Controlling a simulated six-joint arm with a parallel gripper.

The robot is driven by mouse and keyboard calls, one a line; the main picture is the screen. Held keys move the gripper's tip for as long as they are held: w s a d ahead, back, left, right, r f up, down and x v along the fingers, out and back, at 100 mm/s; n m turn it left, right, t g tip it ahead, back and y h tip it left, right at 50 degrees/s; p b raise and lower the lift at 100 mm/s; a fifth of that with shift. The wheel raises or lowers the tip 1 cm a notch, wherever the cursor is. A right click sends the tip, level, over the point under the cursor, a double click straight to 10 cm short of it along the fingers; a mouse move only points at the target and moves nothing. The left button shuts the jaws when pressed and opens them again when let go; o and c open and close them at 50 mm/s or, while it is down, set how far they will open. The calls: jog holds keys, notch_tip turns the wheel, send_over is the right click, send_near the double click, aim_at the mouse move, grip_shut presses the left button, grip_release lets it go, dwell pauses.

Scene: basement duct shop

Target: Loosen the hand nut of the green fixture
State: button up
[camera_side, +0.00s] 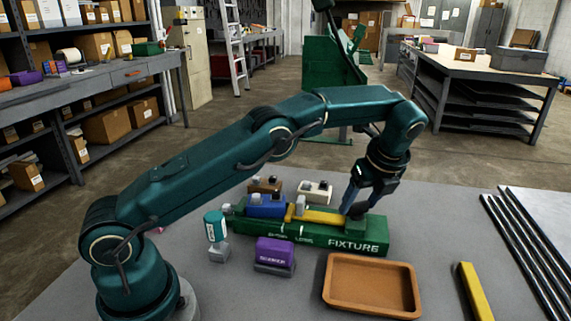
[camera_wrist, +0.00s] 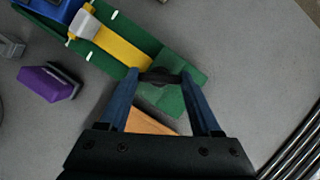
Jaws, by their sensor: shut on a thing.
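The green fixture (camera_side: 315,236) lies on the grey table with "FIXTURE" on its front. It holds a yellow bar (camera_side: 318,216) and a blue block (camera_side: 266,206). The fixture also shows in the wrist view (camera_wrist: 189,92), with the yellow bar (camera_wrist: 125,52) running along it. The dark hand nut (camera_wrist: 160,76) sits at the end of the bar. My gripper (camera_side: 357,204) points down at the right part of the fixture. In the wrist view its blue fingers (camera_wrist: 160,80) are shut on the nut, one on each side. The nut is mostly hidden in the side view.
An orange tray (camera_side: 369,283) stands in front of the fixture at the right. A purple block (camera_side: 274,253) and a teal-topped item (camera_side: 215,228) stand in front at the left. A loose yellow bar (camera_side: 475,291) and dark rods (camera_side: 530,250) lie at the right.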

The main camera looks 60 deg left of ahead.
jog(key=o, duration=1.4)
